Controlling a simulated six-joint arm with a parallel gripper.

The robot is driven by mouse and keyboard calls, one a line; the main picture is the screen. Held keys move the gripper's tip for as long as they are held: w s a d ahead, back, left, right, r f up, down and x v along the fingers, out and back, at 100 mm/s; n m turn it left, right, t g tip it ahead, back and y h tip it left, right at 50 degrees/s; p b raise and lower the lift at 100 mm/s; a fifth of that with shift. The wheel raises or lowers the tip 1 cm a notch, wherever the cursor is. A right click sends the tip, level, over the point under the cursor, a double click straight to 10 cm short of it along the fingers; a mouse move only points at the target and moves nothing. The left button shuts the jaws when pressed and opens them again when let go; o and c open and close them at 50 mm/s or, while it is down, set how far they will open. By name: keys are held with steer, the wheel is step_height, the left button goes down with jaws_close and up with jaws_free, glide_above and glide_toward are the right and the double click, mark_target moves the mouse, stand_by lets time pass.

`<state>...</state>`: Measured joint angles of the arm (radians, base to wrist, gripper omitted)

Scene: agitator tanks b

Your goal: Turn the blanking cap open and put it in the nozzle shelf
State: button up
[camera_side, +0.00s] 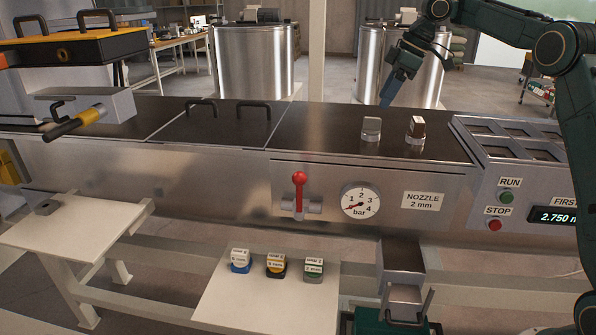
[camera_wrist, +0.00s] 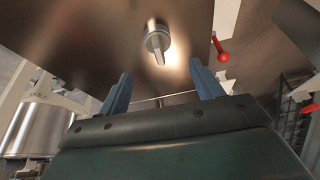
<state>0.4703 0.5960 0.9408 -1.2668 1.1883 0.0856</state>
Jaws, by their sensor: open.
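A round metal cap with an upright grip tab, which looks like the blanking cap (camera_side: 371,130), sits on the dark machine top. A cap with a tab also shows in the wrist view (camera_wrist: 157,40), beyond my fingertips. My gripper (camera_side: 386,102) is above and behind the cap in the side view, pointing down, apart from it. In the wrist view its two blue fingers (camera_wrist: 161,68) are spread with nothing between them. A white shelf (camera_side: 225,307), possibly the nozzle shelf, stands low in front and carries three small labelled blocks (camera_side: 276,265).
A red-handled valve (camera_side: 299,190) and a pressure gauge (camera_side: 361,201) are on the front panel. A tray with compartments (camera_side: 510,140) is at the right. Black handles (camera_side: 253,112) rise from a lid at left.

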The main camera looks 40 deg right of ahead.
mark_target(373, 118)
steer(key=shift+w+a+f, duration=0.1)
steer(key=shift+w+f, duration=0.1)
steer(key=shift+f, duration=0.15)
steer(key=shift+w+a+f, duration=0.1)
steer(key=shift+f, duration=0.2)
steer(key=shift+x, duration=3.1)
jaws_close()
steer(key=shift+r, duration=0.6)
